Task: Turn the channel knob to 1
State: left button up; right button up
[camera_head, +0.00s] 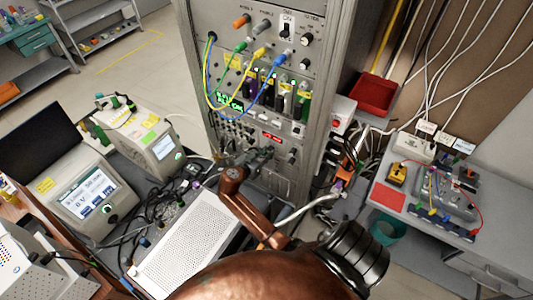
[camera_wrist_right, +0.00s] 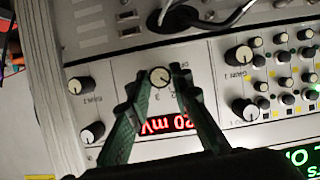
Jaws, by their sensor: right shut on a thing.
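The channel knob (camera_wrist_right: 160,78) is a small round knob with a pale face and dark rim. It sits on the grey panel in the right wrist view, with small figures printed beside it. My right gripper (camera_wrist_right: 157,84) has its two dark green fingers on either side of this knob and is shut on it. In the head view the right gripper (camera_head: 261,156) is small and dark against the lower rack panel, and it hides the knob there. The red display (camera_wrist_right: 168,124), reading about 20 mV, shows partly between the fingers. My left gripper is not in view.
Other knobs sit close by on the panel, such as one at left (camera_wrist_right: 80,85) and one at right (camera_wrist_right: 239,54). Above, blue, yellow and green cables (camera_head: 228,90) loop across the rack. A white perforated box (camera_head: 188,240) stands in front of the rack.

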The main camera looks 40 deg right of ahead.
grip_shut()
jog(key=shift+w+f+n+g+b, duration=0.15)
jog(key=shift+n+g+b, duration=0.35)
jog(key=shift+n+b, duration=0.15)
jog(key=shift+n+g+b, duration=0.3)
jog(key=shift+n+b, duration=0.1)
jog(key=shift+n, duration=0.25)
jog(key=o, duration=0.7)
grip_release()
jog(key=shift+o, duration=0.2)
